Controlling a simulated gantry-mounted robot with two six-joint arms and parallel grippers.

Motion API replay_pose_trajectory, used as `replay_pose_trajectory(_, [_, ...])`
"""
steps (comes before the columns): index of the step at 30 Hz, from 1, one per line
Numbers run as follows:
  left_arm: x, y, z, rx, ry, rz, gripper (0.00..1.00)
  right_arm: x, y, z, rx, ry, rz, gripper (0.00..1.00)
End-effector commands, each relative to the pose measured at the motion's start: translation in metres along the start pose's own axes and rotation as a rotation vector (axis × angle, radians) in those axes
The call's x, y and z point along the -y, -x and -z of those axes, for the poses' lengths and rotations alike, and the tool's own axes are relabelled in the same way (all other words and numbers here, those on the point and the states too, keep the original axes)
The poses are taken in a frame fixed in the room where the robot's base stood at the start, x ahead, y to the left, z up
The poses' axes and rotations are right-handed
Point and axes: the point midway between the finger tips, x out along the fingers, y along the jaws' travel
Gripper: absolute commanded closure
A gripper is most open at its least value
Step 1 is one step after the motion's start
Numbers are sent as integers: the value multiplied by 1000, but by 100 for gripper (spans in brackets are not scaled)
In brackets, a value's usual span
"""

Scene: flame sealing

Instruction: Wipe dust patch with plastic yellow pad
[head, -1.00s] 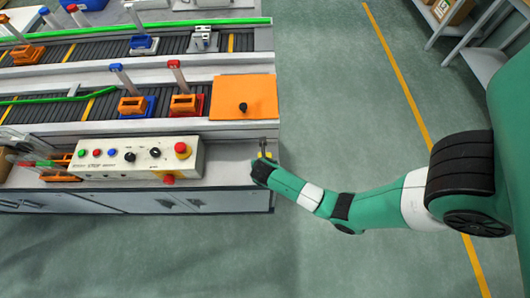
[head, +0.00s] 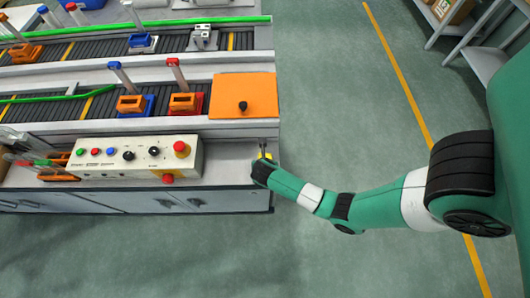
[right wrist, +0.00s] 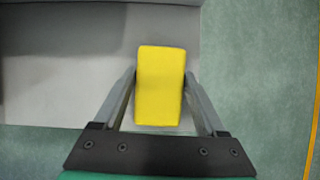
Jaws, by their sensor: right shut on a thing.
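The yellow pad (right wrist: 160,85) is a plain rectangular block between the fingers of my right gripper (right wrist: 160,92) in the right wrist view. The gripper is shut on its sides. In the head view my right gripper (head: 264,158) is over the right end of the grey worktop (head: 228,166), with a little of the yellow pad showing. I cannot tell whether the pad touches the worktop. I cannot make out a dust patch in either view. My left gripper is not in view.
A control box (head: 135,158) with coloured buttons and a red emergency knob stands left of the gripper. An orange plate (head: 243,95) with a black knob lies behind. Conveyors (head: 60,105) carry holders and tubes. Floor lies right of the worktop's edge.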

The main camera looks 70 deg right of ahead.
Motion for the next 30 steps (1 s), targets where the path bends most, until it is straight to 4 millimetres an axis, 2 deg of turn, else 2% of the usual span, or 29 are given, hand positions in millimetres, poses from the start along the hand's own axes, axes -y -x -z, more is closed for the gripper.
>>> replay_pose_trajectory(11, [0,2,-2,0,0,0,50,0,-5,1,0,-1,1,100])
replay_pose_trajectory(21, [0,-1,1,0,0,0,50,-1,-19,-28,0,-3,1,100])
replay_pose_trajectory(30, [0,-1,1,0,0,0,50,-2,-24,-34,0,-1,1,100])
